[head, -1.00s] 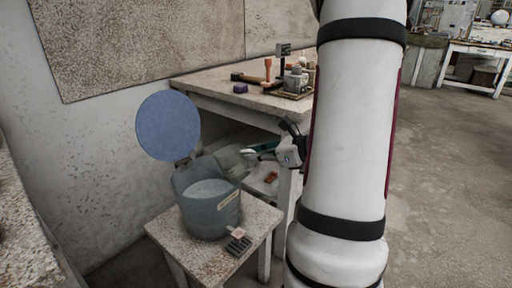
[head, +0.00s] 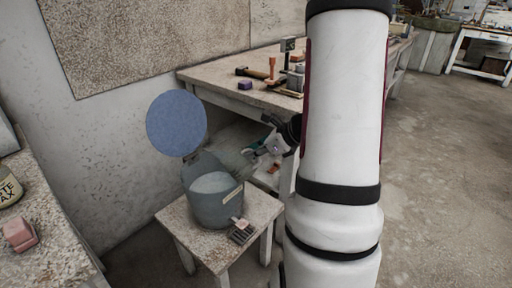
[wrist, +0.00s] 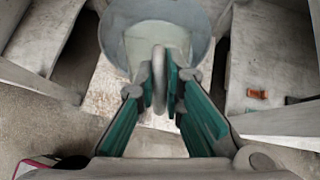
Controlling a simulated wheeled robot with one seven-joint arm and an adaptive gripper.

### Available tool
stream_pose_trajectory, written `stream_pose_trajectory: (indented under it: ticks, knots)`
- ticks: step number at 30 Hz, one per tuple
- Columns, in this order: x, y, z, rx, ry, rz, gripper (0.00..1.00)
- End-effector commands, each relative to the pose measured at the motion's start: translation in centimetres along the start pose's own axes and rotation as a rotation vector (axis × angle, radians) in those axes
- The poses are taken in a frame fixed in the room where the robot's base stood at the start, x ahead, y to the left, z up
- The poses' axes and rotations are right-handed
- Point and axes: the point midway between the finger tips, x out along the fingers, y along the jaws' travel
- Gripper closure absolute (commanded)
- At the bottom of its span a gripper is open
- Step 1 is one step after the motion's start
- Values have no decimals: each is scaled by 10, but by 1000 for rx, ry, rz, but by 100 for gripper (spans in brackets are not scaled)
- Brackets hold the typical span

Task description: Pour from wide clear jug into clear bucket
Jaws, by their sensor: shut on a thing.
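The clear bucket (head: 217,209) stands upright on a small stone-topped stool, with a label on its side, pale material inside and a round blue lid (head: 177,124) raised behind it. My gripper (head: 262,149) is to the right of the bucket and above its rim. In the wrist view my gripper (wrist: 161,84) is shut on the handle of the wide clear jug (wrist: 114,32). Something pale shows within the jug's outline; I cannot tell whether it is inside or seen through it. In the head view the jug (head: 232,146) is faint against the grey background, and its tilt is unclear.
The stool (head: 180,220) also bears a small dark slatted item (head: 241,236) beside the bucket. A workbench (head: 215,88) with tools stands behind, its lower shelf near my gripper. Another bench (head: 50,245) is at the left. Floor is open at the right.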

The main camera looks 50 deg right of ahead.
Motion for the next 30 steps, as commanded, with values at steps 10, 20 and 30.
stream_pose_trajectory:
  ticks: [10, 20, 30]
  knots:
    - [1, 1, 10, -5, 91, 3, 100]
    - [3, 1, 16, -8, 170, 5, 100]
    - [5, 1, 23, -10, 241, 5, 100]
